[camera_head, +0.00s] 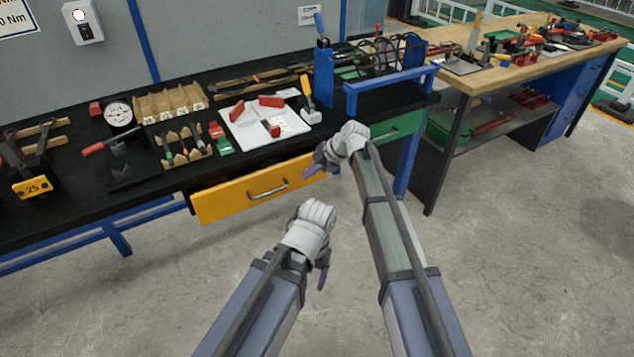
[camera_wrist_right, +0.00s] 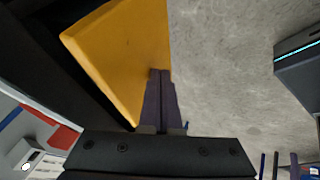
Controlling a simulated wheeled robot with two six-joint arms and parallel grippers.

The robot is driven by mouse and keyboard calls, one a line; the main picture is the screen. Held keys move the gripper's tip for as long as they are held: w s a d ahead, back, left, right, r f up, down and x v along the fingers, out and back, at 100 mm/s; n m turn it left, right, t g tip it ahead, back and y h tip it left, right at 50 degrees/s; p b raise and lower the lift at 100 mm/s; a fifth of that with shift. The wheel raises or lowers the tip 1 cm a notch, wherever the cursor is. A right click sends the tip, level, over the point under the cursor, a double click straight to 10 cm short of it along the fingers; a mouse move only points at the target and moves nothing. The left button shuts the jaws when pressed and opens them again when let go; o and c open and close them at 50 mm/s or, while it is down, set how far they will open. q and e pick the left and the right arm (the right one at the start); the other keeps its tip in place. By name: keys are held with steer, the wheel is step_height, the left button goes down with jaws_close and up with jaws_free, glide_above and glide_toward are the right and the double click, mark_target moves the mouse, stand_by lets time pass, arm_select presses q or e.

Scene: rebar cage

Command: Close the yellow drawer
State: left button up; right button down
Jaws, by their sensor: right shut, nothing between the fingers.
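The yellow drawer (camera_head: 228,201) is under the black workbench, its front standing out from the bench edge, with a silver handle (camera_head: 267,190) on it. My right gripper (camera_head: 309,172) is at the right end of the drawer front. In the right wrist view the right fingers (camera_wrist_right: 161,78) are shut and empty, their tips overlapping the edge of the yellow front (camera_wrist_right: 128,55). I cannot tell whether they touch it. My left gripper (camera_head: 323,279) is in front of the drawer, apart from it, over the floor. Its finger opening is not clear.
The black bench top (camera_head: 60,205) carries a dial gauge (camera_head: 118,114), a white plate (camera_head: 250,129) with red blocks, and a blue stand (camera_head: 323,75). A green drawer (camera_head: 385,134) is right of the yellow one. The grey floor in front is clear.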

steer(key=shift+w+a, duration=0.45)
steer(key=shift+w, duration=0.2)
steer(key=shift+s, duration=0.1)
